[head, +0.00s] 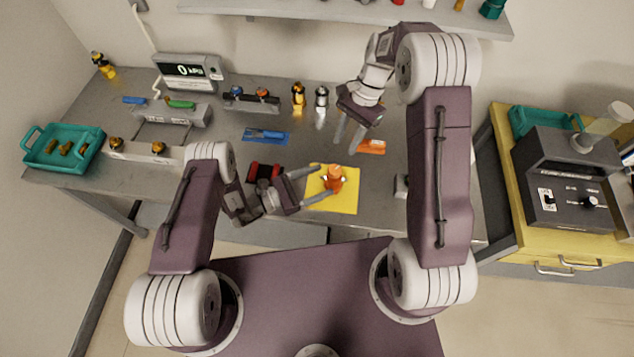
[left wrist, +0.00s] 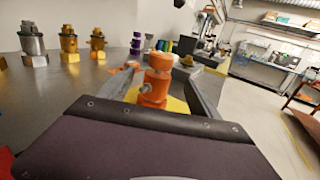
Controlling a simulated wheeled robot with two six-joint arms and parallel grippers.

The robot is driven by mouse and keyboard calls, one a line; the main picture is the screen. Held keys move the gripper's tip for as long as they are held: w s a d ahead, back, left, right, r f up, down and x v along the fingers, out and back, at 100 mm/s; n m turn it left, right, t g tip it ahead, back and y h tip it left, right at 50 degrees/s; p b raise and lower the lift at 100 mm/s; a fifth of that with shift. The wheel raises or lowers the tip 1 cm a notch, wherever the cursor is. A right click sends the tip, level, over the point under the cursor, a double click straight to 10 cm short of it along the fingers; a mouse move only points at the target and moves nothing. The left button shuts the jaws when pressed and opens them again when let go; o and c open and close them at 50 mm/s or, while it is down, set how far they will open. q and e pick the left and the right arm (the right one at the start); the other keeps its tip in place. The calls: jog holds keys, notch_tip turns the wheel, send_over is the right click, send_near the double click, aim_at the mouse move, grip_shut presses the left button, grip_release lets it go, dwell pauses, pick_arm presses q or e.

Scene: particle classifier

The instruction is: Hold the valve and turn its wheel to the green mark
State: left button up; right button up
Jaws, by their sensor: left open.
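The valve (head: 334,180) is a small orange upright body with pale side fittings. It stands on a yellow mat (head: 345,204). My left gripper (head: 323,180) is open, with its fingertips on either side of the valve's near side. In the left wrist view the valve (left wrist: 157,78) shows upright between the two spread fingers, with a gap visible to each. Its round top is orange; I cannot make out a green mark. My right gripper (head: 346,149) is above and behind the valve, fingers parted and empty, pointing down near an orange tool (head: 371,147).
A blue tool (head: 265,135) and a red-and-black item (head: 264,171) lie left of the mat. Brass and silver fittings (head: 298,96) stand at the back. A teal tray (head: 88,156) is at far left. A dark machine (head: 563,185) stands on the yellow cabinet at right.

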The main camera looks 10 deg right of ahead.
pick_arm(q)
jog(key=shift+a+f+n+t, duration=0.15)
jog(key=shift+f+n+t, duration=0.15)
jog(key=shift+f, duration=0.25)
jog(key=x, duration=0.9)
jog(key=shift+f, duration=0.1)
jog(key=shift+c, duration=0.3)
grip_shut()
jog(key=c, duration=0.9)
grip_release()
grip_shut()
